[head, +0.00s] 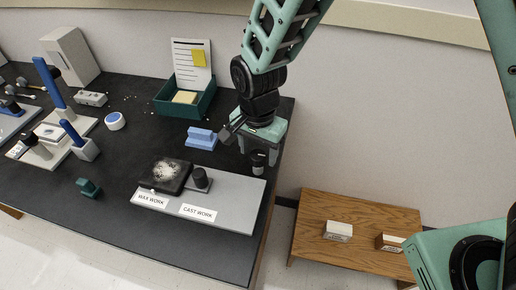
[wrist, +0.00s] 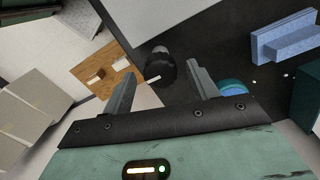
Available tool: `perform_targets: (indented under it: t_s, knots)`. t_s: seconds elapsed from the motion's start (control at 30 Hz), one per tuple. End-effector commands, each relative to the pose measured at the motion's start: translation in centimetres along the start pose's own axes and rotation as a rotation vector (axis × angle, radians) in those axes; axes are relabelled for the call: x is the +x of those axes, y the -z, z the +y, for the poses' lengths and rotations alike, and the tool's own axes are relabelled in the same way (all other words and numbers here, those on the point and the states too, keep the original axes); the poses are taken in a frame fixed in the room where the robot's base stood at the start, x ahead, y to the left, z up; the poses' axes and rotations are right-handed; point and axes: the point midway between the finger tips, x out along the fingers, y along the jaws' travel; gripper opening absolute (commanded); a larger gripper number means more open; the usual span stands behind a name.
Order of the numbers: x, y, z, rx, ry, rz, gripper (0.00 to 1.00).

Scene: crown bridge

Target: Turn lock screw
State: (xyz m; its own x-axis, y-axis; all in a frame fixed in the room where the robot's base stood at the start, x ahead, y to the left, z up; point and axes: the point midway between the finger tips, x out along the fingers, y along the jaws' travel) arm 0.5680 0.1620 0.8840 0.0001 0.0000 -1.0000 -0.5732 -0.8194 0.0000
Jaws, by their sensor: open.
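No lock screw is labelled, and I cannot tell for sure which part it is. A dark round knob (wrist: 160,65) stands near the bench edge, ahead of my gripper and between its fingers in the wrist view. In the head view a dark upright part (head: 258,158) shows just under my gripper, probably the same knob.
A blue block (head: 201,138) and a green tray (head: 184,104) with a paper sheet lie left of my gripper. A teal round thing (wrist: 232,87) is partly behind one finger. A wooden table (head: 360,215) with two small blocks stands right, beyond the bench edge.

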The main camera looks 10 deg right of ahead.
Motion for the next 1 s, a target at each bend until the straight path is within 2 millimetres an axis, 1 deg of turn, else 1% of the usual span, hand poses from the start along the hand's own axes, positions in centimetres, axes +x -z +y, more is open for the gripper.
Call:
perform_targets:
  t_s: [0.07,0.1,0.17,0.2,0.23,0.47,0.67,0.87,1.0]
  knots:
    - [-0.01,0.0,0.0,0.0,0.0,0.0,0.59]
    - [-0.02,0.0,0.0,0.0,0.0,0.0,0.48]
    - [-0.02,0.0,0.0,0.0,0.0,0.0,0.31]
    - [-0.02,0.0,0.0,0.0,0.0,0.0,0.2]
    - [-0.03,0.0,0.0,0.0,0.0,0.0,0.14]
    - [-0.06,0.01,0.02,-0.009,-0.001,0.0,0.14]
    - [-0.12,0.03,0.02,-0.069,-0.002,0.0,0.14]
    - [-0.16,0.06,0.0,-0.201,-0.001,-0.001,0.14]
    - [-0.17,0.07,-0.01,-0.327,-0.001,-0.001,0.14]
